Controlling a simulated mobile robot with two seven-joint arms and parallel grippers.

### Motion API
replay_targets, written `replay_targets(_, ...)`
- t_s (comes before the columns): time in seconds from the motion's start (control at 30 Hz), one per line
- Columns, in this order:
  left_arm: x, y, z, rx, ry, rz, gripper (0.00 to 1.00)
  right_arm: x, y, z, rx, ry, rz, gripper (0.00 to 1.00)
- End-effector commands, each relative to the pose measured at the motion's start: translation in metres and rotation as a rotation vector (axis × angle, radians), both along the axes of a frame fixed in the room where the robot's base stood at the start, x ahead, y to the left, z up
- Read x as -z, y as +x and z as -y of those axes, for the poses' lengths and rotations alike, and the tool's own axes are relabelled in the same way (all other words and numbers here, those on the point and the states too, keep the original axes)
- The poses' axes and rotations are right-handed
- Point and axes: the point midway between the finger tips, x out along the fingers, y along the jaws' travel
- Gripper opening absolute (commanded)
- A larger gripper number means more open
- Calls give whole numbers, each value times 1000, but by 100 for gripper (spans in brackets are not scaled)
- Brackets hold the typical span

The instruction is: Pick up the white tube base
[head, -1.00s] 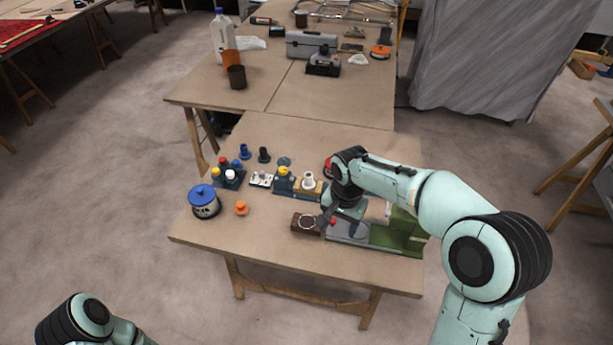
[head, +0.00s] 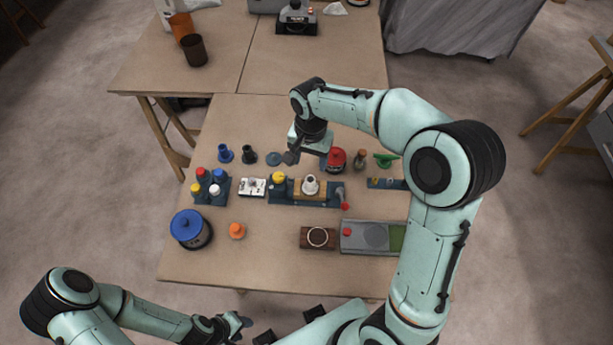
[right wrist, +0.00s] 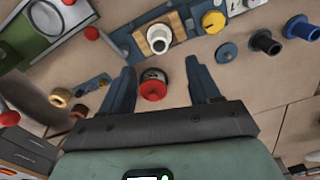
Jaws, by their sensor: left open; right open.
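A white tube-like piece (head: 311,183) stands upright on a wooden block in a long blue fixture (head: 330,197). It also shows in the right wrist view (right wrist: 159,40). A smaller white-topped piece (head: 214,191) sits in a small blue rack at the left; I cannot tell which is the tube base. My right gripper (head: 308,160) is open and empty, above the table behind the fixture. In the right wrist view its fingers (right wrist: 161,78) frame a red-topped pot, with the white piece beyond the tips. My left gripper (head: 236,326) is open, low at the front, off the table.
The red-topped pot (head: 336,159) stands behind the fixture. Blue and black flanged pieces (head: 225,154) stand at the back left. A blue-lidded jar (head: 190,229), an orange knob (head: 237,231), a brown block (head: 318,237) and a grey-green device (head: 371,237) line the front.

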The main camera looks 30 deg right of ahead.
Motion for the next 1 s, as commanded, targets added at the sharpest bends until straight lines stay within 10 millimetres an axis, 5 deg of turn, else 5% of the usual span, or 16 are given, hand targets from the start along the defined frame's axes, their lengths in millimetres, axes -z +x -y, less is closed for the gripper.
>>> replay_targets(0.3, 6, -4, 0, 0, 1, -5, 43, 59, -1, 0, 0, -1, -5, 62)
replay_targets(0.8, 3, -2, 0, 0, 1, -2, 43, 113, 0, 3, -1, -1, -4, 62)
replay_targets(1.0, 3, -2, 0, 0, 0, -2, 43, 119, 0, 2, 0, 0, -1, 62)
